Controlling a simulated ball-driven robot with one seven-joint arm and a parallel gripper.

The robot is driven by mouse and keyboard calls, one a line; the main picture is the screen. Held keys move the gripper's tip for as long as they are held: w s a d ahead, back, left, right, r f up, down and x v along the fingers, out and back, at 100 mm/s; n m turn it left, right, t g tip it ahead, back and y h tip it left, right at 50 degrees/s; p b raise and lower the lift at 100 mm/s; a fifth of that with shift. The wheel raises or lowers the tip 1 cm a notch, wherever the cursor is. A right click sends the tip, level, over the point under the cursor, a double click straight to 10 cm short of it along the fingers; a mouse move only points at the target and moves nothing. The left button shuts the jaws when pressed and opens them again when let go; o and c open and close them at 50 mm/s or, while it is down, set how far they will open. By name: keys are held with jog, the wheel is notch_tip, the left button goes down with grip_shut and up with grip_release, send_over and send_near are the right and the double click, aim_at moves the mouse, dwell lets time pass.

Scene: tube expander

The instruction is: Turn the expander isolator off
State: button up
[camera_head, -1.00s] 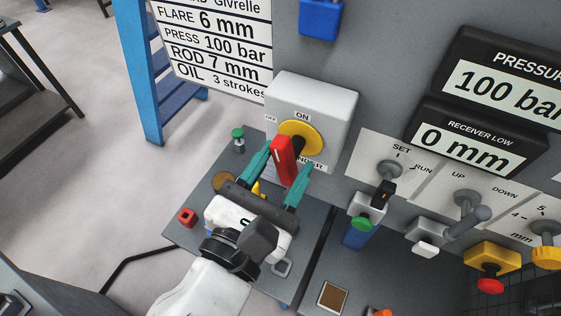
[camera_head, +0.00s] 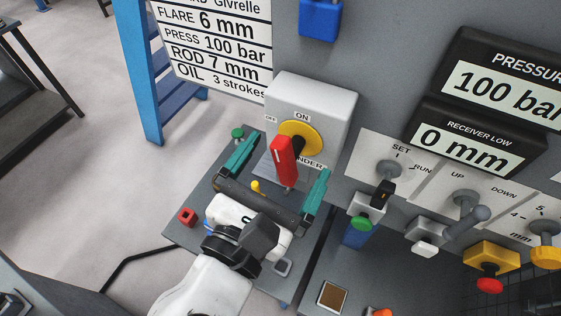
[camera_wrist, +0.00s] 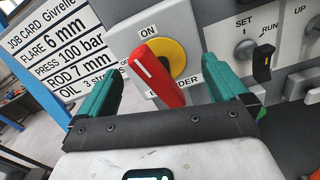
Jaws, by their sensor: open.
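The expander isolator is a light grey box (camera_head: 335,106) with a yellow disc (camera_head: 312,133) and a red handle (camera_head: 284,163). ON is printed above the disc and OFF at its upper left. My gripper (camera_head: 278,172) is open, with one teal finger on each side of the handle and clear gaps to both. In the wrist view the red handle (camera_wrist: 156,77) stands between the spread fingers, its white line toward its upper end. The lower part of the box label is partly hidden.
A SET/RUN selector (camera_head: 386,190) and an UP/DOWN lever (camera_head: 468,222) sit to the right. A job card (camera_head: 215,45) hangs behind.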

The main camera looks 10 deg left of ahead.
aim_at(283, 166)
jog(key=shift+p+v, duration=1.15)
jog(key=shift+v, duration=0.65)
jog(key=p+v, duration=0.1)
jog(key=v, duration=0.2)
jog(key=shift+s, duration=0.2)
jog(key=shift+s+a, duration=0.1)
